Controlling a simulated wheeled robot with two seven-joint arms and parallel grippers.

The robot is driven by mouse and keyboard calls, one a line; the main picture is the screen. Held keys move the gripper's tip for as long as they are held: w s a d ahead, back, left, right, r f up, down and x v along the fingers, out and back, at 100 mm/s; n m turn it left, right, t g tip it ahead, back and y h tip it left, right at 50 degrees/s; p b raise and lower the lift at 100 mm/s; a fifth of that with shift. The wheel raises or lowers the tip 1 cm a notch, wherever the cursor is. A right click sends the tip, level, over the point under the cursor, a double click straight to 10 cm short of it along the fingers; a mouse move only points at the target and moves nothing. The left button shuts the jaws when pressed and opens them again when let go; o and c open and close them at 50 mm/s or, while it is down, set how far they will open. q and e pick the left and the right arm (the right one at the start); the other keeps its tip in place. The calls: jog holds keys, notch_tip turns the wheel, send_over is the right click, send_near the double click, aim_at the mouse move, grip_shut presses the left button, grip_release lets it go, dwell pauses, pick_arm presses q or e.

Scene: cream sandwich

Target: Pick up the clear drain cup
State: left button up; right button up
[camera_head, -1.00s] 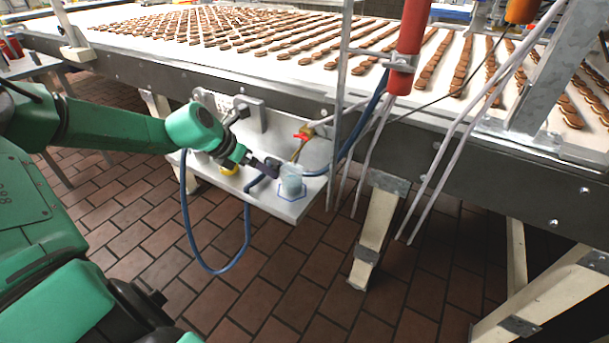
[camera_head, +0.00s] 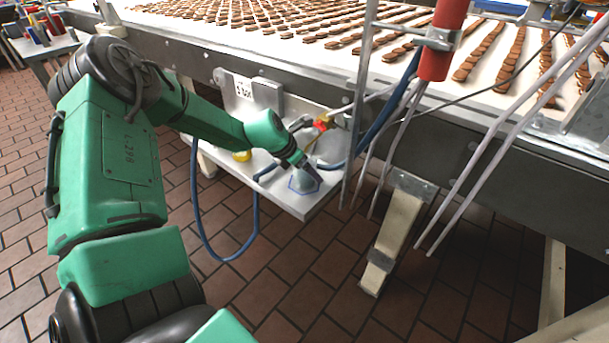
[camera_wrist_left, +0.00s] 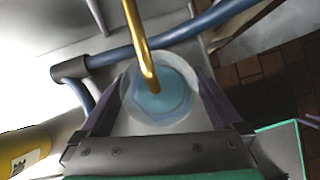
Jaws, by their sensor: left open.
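The clear drain cup (camera_head: 305,182) stands on the small grey shelf (camera_head: 278,202) below the conveyor, partly hidden by my gripper in the head view. In the left wrist view the cup (camera_wrist_left: 160,106) is see-through with pale blue liquid in it, and a brass spout (camera_wrist_left: 138,40) reaches over it. My left gripper (camera_head: 310,176) is open. In the left wrist view its fingers (camera_wrist_left: 161,105) lie on either side of the cup; whether they touch it I cannot tell. My right gripper is not in view.
A red-handled valve (camera_head: 323,122) is behind the cup. Blue hoses (camera_head: 195,200) loop around the shelf, and one passes close behind the cup. A vertical metal post (camera_head: 359,110) stands right of the shelf. The conveyor (camera_head: 290,67) carrying rows of biscuits is above.

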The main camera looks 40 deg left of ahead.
pick_arm(q)
jog(key=shift+x, duration=1.25)
jog(key=shift+r, duration=0.2)
jog(key=c, duration=1.3)
